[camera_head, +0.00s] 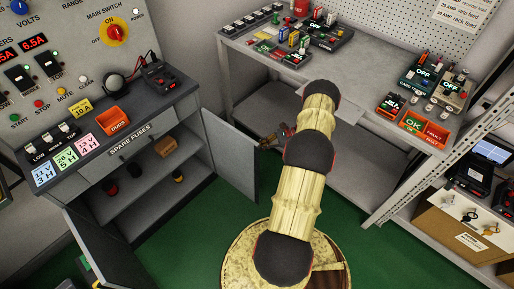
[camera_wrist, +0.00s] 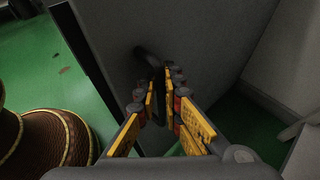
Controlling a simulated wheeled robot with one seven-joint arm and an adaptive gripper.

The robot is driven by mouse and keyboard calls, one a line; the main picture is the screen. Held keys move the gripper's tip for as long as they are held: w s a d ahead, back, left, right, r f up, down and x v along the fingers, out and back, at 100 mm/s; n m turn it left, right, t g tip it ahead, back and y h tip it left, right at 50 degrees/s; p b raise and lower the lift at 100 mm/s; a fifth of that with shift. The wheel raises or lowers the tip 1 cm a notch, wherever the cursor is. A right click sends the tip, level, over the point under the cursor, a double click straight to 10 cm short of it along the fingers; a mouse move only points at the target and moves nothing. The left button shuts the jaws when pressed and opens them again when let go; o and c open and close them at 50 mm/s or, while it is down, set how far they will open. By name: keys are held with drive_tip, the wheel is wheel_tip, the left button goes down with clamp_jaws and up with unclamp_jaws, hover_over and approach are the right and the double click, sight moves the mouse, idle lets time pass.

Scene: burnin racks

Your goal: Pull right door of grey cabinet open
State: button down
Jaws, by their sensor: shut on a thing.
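The grey cabinet (camera_head: 190,108) stands at the left under the control panel. Its right door (camera_head: 229,156) is swung well open, standing out from the cabinet front, and the shelves inside show. In the wrist view the door's grey panel (camera_wrist: 115,45) fills the upper middle, with a dark curved handle (camera_wrist: 146,56) on it. My gripper (camera_wrist: 162,78) has its yellow-padded fingers closed around the handle. In the head view my gripper (camera_head: 277,139) is partly hidden behind my arm, at the door's outer side. The cabinet's left door (camera_head: 88,245) also stands open.
A brown box (camera_head: 166,147) and small containers sit on the cabinet shelves. A grey workbench (camera_head: 350,85) with devices stands behind my arm, and a metal rack (camera_head: 440,200) stands at the right. Green floor (camera_head: 200,225) is clear between the cabinet doors.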

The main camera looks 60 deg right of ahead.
drive_tip(key=shift+s, duration=0.1)
drive_tip(key=c, duration=2.2)
unclamp_jaws()
drive_tip(key=shift+a, duration=0.1)
